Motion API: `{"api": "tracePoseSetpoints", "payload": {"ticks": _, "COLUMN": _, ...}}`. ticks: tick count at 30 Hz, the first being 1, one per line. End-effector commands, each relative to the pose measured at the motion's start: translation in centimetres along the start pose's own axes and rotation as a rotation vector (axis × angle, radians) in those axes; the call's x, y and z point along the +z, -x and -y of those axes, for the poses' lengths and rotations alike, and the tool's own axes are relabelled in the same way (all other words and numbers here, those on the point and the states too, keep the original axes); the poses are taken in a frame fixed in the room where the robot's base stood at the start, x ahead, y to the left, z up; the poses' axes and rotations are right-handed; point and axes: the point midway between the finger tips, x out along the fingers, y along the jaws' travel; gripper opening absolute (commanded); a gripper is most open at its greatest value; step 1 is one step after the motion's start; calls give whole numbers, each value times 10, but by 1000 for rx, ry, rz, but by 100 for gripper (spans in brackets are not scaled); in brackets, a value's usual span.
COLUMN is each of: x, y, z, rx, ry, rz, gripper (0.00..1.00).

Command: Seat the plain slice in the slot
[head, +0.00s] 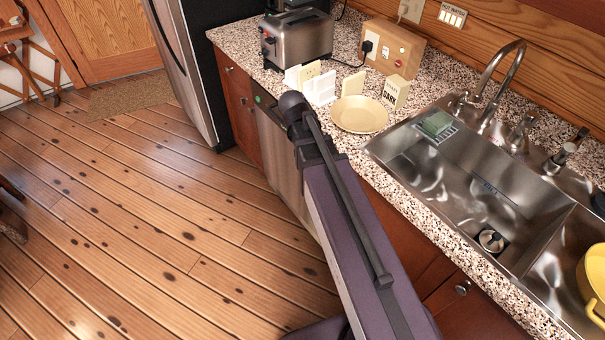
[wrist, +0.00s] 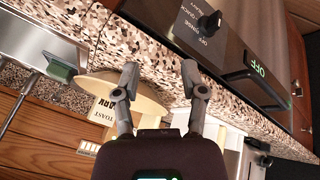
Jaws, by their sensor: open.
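On the counter, a white rack-like holder (head: 319,88) stands near the toaster, with a cream slice (head: 310,72) upright at it. Another cream slice-like piece (head: 353,83) stands to its right, behind a pale yellow plate (head: 360,114). I cannot tell which is the plain slice. The plate also shows in the wrist view (wrist: 95,87), beyond my left finger. My gripper (wrist: 160,72) is open with nothing between its fingertips, over the counter's front edge. In the head view my arm hides it. White pieces (wrist: 232,158) show right of it in the wrist view.
A steel toaster (head: 296,38) and a wooden socket box (head: 393,48) stand behind. The sink (head: 480,190) with a green sponge (head: 436,124) takes up the right. A dishwasher front (wrist: 215,45) lies below the counter.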

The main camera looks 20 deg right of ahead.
Motion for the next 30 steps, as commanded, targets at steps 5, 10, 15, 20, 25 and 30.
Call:
{"api": "tracePoseSetpoints", "payload": {"ticks": 5, "x": 70, "y": 11, "z": 2, "rx": -172, "ry": 249, "rz": 151, "gripper": 54}}
{"api": "tracePoseSetpoints", "payload": {"ticks": 10, "x": 114, "y": 24, "z": 7, "rx": -324, "ry": 435, "rz": 232, "gripper": 54}}
{"api": "tracePoseSetpoints", "payload": {"ticks": 15, "x": 133, "y": 31, "z": 10, "rx": -407, "ry": 530, "rz": 259, "gripper": 54}}
{"api": "tracePoseSetpoints", "payload": {"ticks": 20, "x": 135, "y": 33, "z": 12, "rx": -421, "ry": 547, "rz": 263, "gripper": 54}}
{"api": "tracePoseSetpoints", "payload": {"ticks": 25, "x": 134, "y": 32, "z": 12, "rx": -420, "ry": 545, "rz": 262, "gripper": 60}}
{"api": "tracePoseSetpoints", "payload": {"ticks": 30, "x": 134, "y": 32, "z": 12, "rx": -419, "ry": 544, "rz": 262, "gripper": 61}}
